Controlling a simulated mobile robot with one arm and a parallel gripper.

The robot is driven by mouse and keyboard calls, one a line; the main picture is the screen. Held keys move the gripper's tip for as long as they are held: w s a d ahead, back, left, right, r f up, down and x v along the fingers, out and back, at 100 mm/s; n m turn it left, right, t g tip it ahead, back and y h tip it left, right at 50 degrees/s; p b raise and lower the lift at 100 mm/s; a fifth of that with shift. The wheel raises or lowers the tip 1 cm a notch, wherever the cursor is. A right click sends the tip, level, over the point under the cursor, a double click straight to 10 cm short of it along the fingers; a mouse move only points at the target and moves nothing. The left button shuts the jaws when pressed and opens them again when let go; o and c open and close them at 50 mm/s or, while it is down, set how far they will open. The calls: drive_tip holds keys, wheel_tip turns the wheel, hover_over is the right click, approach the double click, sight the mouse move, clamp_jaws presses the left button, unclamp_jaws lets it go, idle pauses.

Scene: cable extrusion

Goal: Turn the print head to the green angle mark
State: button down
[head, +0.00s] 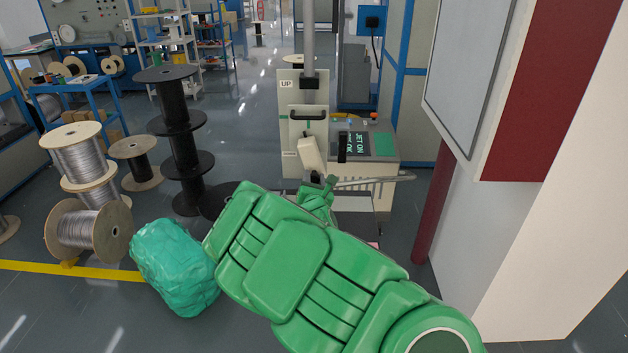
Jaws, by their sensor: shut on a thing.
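The print station (362,165) stands at the middle back, with a light upright plate marked "UP" and a dark sign reading "JET ON". A cream, tilted block, which looks like the print head (312,154), sits in front of the plate, its top leaning left. My gripper (318,179) is at the lower end of this block and shut on it; the fingers are small and the contact is hard to make out. Small green patches show on the plate, but I cannot tell which is the angle mark. My green arm covers the area below.
A metal bar (375,181) sticks out right of my gripper. A dark red post (436,205) and a white wall close off the right. Cable spools (88,228), a black reel stack (180,140) and a teal bag (174,268) stand left. Grey floor is open behind.

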drive_tip(key=shift+a+m, duration=1)
drive_tip(key=shift+m, duration=0.6)
drive_tip(key=c, duration=0.7)
unclamp_jaws()
drive_tip(key=shift+f, duration=0.1)
drive_tip(key=s, duration=0.7)
drive_tip(key=shift+s+d, duration=0.3)
drive_tip(key=shift+s, duration=0.05)
drive_tip(key=shift+f, duration=0.1)
